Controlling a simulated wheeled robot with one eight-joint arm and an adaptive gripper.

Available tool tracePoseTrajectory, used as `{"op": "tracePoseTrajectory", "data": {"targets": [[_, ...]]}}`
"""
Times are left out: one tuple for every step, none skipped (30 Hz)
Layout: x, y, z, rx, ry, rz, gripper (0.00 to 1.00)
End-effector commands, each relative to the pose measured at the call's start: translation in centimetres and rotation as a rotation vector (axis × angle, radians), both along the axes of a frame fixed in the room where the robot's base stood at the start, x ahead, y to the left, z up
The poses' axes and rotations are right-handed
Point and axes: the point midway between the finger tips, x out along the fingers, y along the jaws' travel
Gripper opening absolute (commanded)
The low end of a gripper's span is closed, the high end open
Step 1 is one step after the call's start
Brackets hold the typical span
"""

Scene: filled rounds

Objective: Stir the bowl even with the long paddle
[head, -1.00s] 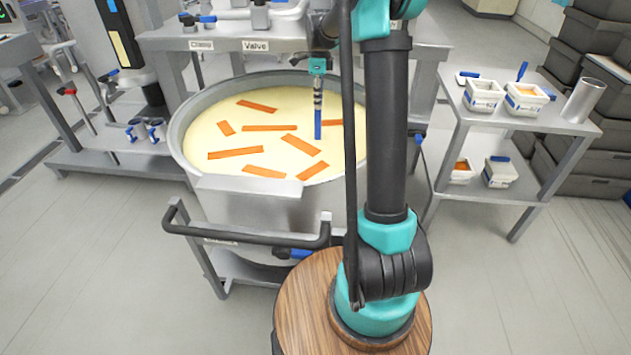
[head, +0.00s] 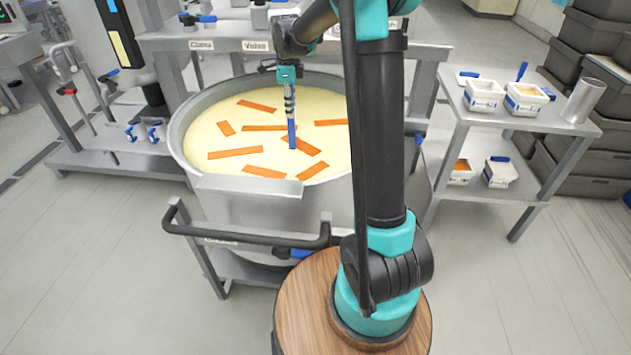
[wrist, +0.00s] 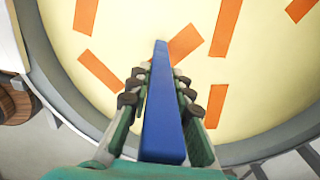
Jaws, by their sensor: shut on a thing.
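The large round metal bowl (head: 178,150) stands in the middle of the head view, filled with a pale yellow mass (head: 215,132). Several separate orange strips (head: 235,153) lie on the yellow surface, at different angles. My gripper (head: 290,112) is over the bowl, right of its middle, pointing down and shut on the blue paddle (head: 292,136). In the wrist view the paddle (wrist: 162,110) runs from between the fingers towards the yellow surface. The paddle's lower end appears at or just above the surface; I cannot tell if it dips in. An orange strip (wrist: 185,43) lies by its tip.
The bowl has a raised rim and a black handle bar (head: 245,238) in front. A bench with labelled stations, one reading Valve (head: 255,46), stands behind.

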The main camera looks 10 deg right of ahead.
Motion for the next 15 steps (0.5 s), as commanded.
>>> {"op": "tracePoseTrajectory", "data": {"targets": [[-0.3, -1.0, 0.0, 0.0, 0.0, -0.004, 0.0], [-0.5, -1.5, 0.0, 0.0, 0.0, -0.004, 0.0], [-0.7, -2.1, 0.0, 0.0, 0.0, -0.004, 0.0], [-0.9, -2.6, 0.0, 0.0, 0.0, -0.005, 0.0], [-1.0, -3.1, 0.0, 0.0, 0.0, -0.004, 0.0], [-1.2, -3.8, 0.0, 0.0, 0.0, -0.004, 0.0], [-1.4, -4.3, 0.0, 0.0, 0.0, -0.004, 0.0], [-1.5, -4.8, 0.0, 0.0, 0.0, -0.004, 0.0], [-1.8, -5.4, 0.0, 0.0, 0.0, -0.004, 0.0], [-1.9, -5.9, 0.0, 0.0, 0.0, -0.004, 0.0], [-2.0, -6.3, 0.0, 0.0, 0.0, -0.004, 0.0], [-2.2, -6.8, 0.0, 0.0, 0.0, -0.003, 0.0], [-2.3, -7.1, 0.0, 0.0, 0.0, -0.003, 0.0], [-2.4, -7.4, 0.0, 0.0, 0.0, -0.002, 0.0], [-2.5, -7.6, 0.0, 0.0, 0.0, -0.002, 0.0]]}}
